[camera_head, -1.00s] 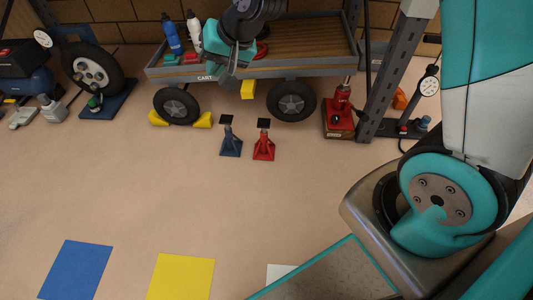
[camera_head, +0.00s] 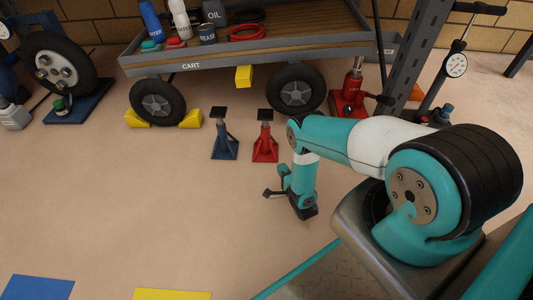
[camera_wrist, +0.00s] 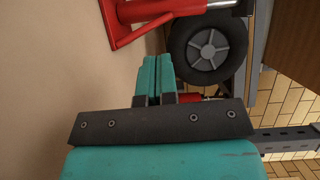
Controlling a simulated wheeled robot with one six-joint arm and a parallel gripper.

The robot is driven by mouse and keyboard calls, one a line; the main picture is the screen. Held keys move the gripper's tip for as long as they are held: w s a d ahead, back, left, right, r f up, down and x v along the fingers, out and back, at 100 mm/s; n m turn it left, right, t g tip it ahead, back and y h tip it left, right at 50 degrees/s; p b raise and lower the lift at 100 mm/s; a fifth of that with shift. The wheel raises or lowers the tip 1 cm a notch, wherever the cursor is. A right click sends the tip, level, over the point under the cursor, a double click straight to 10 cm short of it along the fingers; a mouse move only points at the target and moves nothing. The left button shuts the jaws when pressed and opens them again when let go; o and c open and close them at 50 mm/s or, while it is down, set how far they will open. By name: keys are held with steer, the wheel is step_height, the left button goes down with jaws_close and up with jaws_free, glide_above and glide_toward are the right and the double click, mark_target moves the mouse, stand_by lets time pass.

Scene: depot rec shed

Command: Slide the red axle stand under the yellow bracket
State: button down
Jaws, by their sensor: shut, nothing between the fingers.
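The red axle stand (camera_head: 265,143) stands upright on the floor in front of the cart, right of a blue axle stand (camera_head: 223,143). The yellow bracket (camera_head: 244,77) hangs under the cart's front edge, behind and slightly left of the red stand. My gripper (camera_head: 284,178) is low, just in front and to the right of the red stand. In the wrist view its teal fingers (camera_wrist: 158,75) are shut and empty, and they point toward the cart's right wheel. There the red stand (camera_wrist: 150,14) shows at the top, beside the fingers and apart from them.
The cart (camera_head: 205,66) stands on two front wheels, the left one held by yellow chocks (camera_head: 190,118). A red jack (camera_head: 350,92) stands right of the right wheel (camera_head: 296,90), near a grey post (camera_head: 412,55). Blue (camera_head: 38,287) and yellow (camera_head: 172,295) floor patches lie nearest me.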

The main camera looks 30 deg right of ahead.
mark_target(267, 144)
steer(key=shift+s+f, duration=0.6)
steer(key=shift+f, duration=0.2)
steer(key=w+b, duration=0.2)
steer(key=w, duration=0.2)
steer(key=w+d+b, duration=0.1)
steer(key=w+b, duration=0.2)
steer(key=w, duration=0.1)
steer(key=w+d+b, duration=0.1)
steer(key=w+b, duration=0.1)
steer(key=w, duration=0.2)
steer(key=shift+f+b, duration=0.1)
steer(key=shift+b, duration=0.2)
steer(key=shift+w+d+r+b, duration=0.1)
steer(key=shift+w+r+b, duration=0.1)
steer(key=shift+w, duration=0.15)
steer(key=shift+w+r+b, duration=0.1)
steer(key=shift+w+b, duration=0.1)
steer(key=shift+w, duration=0.15)
